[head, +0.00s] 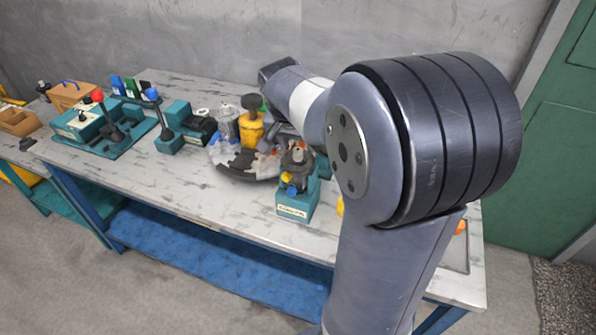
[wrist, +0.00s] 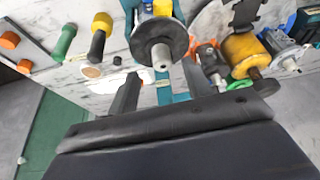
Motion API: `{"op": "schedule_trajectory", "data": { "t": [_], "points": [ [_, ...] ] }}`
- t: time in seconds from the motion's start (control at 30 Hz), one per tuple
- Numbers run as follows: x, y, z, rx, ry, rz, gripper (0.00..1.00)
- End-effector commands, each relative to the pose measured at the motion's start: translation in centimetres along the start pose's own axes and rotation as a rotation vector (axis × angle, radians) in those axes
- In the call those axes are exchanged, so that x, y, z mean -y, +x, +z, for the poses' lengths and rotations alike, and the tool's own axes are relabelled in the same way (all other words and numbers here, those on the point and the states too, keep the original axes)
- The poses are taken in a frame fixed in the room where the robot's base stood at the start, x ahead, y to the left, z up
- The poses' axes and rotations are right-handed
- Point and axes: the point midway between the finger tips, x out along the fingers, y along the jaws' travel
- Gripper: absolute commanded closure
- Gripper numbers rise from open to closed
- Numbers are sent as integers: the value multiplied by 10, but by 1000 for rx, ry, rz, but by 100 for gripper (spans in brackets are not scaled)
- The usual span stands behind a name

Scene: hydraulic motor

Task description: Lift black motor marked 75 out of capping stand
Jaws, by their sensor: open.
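The teal capping stand (head: 296,208) is on the bench near its front edge. A dark motor (head: 298,164) with a light shaft on top sits upright in it. In the wrist view this motor (wrist: 157,40) shows as a round black flange with a metal shaft pointing toward me. The number 75 cannot be read. My gripper (wrist: 161,76) is open, its two dark fingers on either side of the shaft end, with nothing held between them. I cannot tell how far the fingers are from the motor. In the head view my arm hides the gripper.
A yellow motor (head: 251,127) and a silver motor (head: 227,124) stand close by on a grey and black round fixture (head: 240,165). Green (wrist: 64,42) and yellow-black (wrist: 99,38) handled tools lie to the other side. A teal lever press (head: 110,130) is at the left.

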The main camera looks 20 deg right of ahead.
Motion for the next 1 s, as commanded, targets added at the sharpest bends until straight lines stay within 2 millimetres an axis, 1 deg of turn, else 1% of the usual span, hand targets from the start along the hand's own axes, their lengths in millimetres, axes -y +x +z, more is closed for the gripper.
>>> {"op": "schedule_trajectory", "data": {
  "t": [0.03,0.23,0.33,0.53,0.57,1.0],
  "points": [
    [1,8,0,5,-1,3,53],
    [2,34,0,2,-1,3,53],
    [2,40,0,1,-1,2,53],
    [3,40,0,0,-1,1,53],
    [3,40,0,0,-1,1,54],
    [3,40,0,0,-2,1,90]
  ]
}}
